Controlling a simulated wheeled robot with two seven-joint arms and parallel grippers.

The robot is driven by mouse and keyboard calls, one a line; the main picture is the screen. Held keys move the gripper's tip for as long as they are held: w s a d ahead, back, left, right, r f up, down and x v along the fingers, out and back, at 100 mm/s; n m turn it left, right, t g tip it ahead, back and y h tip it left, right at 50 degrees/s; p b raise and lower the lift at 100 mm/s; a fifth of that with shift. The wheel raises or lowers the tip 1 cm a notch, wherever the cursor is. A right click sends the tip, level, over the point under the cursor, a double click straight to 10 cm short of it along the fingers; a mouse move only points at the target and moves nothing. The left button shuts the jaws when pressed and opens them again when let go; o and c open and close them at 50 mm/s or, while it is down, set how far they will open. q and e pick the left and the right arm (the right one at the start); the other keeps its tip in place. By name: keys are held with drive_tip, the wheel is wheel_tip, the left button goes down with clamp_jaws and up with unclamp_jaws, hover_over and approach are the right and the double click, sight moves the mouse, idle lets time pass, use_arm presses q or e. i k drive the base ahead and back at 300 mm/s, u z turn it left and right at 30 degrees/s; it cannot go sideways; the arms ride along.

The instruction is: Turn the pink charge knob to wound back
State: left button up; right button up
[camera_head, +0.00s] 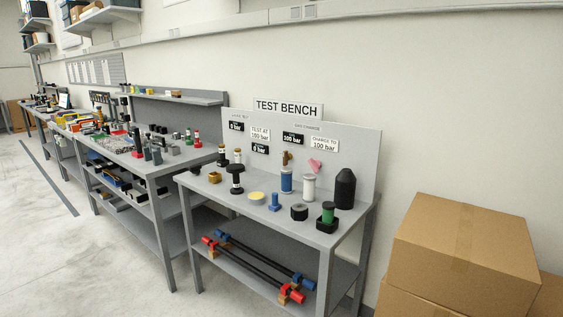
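The pink charge knob (315,165) shows at the back panel of the test bench, below the "charge to 100 bar" label (324,144). It is small and looks tilted; its exact setting cannot be read. A white cylinder (308,187) stands just below it and a brown fitting (287,158) is to its left. Neither of my grippers is in view.
The grey test bench (262,218) holds a blue cylinder (286,181), a tall black cylinder (345,189) and several small parts. Cardboard boxes (460,248) stand at the right. More workbenches (150,165) run left. The floor (50,270) at the lower left is clear.

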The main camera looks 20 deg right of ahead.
sight(315, 164)
drive_tip(key=u, duration=0.75)
drive_tip(key=i, duration=1.8)
drive_tip(key=z, duration=0.5)
drive_tip(key=i, duration=1.15)
drive_tip(key=z, duration=1.15)
